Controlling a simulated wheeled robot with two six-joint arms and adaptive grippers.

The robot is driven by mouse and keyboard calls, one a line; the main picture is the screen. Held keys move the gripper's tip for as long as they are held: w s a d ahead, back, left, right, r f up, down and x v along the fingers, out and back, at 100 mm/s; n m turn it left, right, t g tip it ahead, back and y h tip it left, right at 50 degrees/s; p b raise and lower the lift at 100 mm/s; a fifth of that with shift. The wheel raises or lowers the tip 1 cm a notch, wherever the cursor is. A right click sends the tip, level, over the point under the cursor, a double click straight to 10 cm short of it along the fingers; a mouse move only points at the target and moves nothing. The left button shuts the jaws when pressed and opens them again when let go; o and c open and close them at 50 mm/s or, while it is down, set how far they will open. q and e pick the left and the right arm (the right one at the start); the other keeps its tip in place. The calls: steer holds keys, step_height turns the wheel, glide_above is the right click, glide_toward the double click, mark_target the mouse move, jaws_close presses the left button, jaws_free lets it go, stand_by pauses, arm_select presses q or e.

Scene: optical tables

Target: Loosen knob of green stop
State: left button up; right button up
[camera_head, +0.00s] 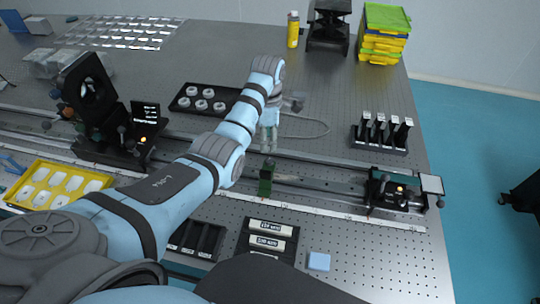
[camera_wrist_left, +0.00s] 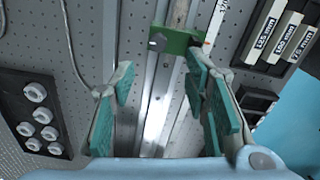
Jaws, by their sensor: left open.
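The green stop (camera_head: 266,178) sits on the long rail in the middle of the head view. In the left wrist view the green stop (camera_wrist_left: 178,41) is ahead of the fingertips, near the top. A small grey part (camera_wrist_left: 157,42) shows at its left end and a dark one at its right end; I cannot tell which is the knob. My left gripper (camera_head: 268,140) hangs just behind and above the stop, pointing down. In the wrist view the left gripper (camera_wrist_left: 158,86) is open with teal pads apart and nothing between them. My right gripper is not in view.
The rail (camera_head: 320,183) runs across the table, with a black mount (camera_head: 395,190) at its right end and a tall black mount (camera_head: 88,100) on the left. A black tray (camera_head: 205,100) of round white parts lies behind. Labelled boxes (camera_head: 268,240) stand in front.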

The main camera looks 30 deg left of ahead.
arm_select(q)
steer(key=b, duration=0.1)
glide_above(270, 160)
steer(key=f, duration=0.5)
steer(key=shift+s+f, duration=0.25)
steer(key=shift+f, duration=0.05)
steer(key=f, duration=0.1)
steer(key=f+b, duration=0.1)
steer(key=f, duration=0.1)
steer(key=shift+w+f, duration=0.3)
steer(key=shift+w, duration=0.1)
steer(key=shift+f, duration=0.3)
steer(key=shift+s+r, duration=0.15)
steer(key=shift+s, duration=0.05)
jaws_close()
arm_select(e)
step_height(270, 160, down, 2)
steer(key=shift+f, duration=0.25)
